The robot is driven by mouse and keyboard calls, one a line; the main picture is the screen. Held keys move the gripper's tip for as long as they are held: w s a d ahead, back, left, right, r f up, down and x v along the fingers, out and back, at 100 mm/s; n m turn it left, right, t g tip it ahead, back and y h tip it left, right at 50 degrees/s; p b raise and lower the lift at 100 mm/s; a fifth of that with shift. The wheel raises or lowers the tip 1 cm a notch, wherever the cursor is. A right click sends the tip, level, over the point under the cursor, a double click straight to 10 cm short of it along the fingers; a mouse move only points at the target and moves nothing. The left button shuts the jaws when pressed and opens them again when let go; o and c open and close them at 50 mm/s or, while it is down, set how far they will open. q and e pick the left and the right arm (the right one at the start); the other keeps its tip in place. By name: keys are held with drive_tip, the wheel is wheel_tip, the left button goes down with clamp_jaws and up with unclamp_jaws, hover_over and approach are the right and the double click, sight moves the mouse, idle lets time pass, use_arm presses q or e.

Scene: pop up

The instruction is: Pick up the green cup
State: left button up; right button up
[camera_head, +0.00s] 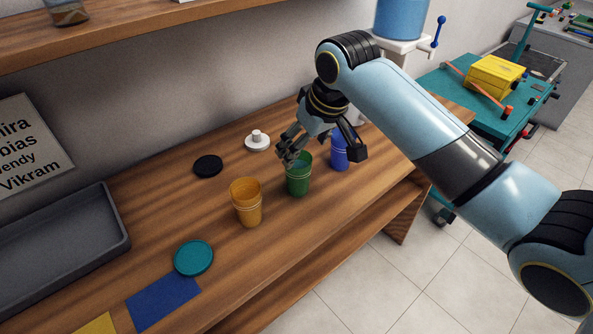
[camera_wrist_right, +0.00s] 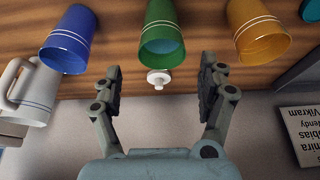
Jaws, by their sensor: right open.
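The green cup (camera_head: 299,181) stands upright on the wooden table, between a yellow-orange cup (camera_head: 247,206) and a blue cup (camera_head: 340,154). My right gripper (camera_head: 321,155) is open and empty, close above and behind the green cup, partly covering its rim area. In the right wrist view the green cup (camera_wrist_right: 164,32) lies ahead of my open fingers (camera_wrist_right: 160,78), roughly centred between them. I see no contact with it; the exact gap is hard to tell. The left gripper is not in view.
The blue cup (camera_wrist_right: 70,38) and yellow-orange cup (camera_wrist_right: 257,30) flank the green cup. A white mug (camera_wrist_right: 32,92) stands beyond the blue cup. A grey tray (camera_head: 118,242) is at left.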

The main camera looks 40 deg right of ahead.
sight(299, 158)
drive_tip(key=x, duration=0.5)
drive_tip(key=shift+w+f, duration=0.1)
drive_tip(key=shift+f, duration=0.1)
drive_tip(key=x, duration=0.5)
drive_tip(key=shift+a+f, duration=0.1)
drive_tip(key=shift+a, duration=0.05)
drive_tip(key=shift+s, duration=0.2)
drive_tip(key=shift+c, duration=0.4)
drive_tip(key=c, duration=1.3)
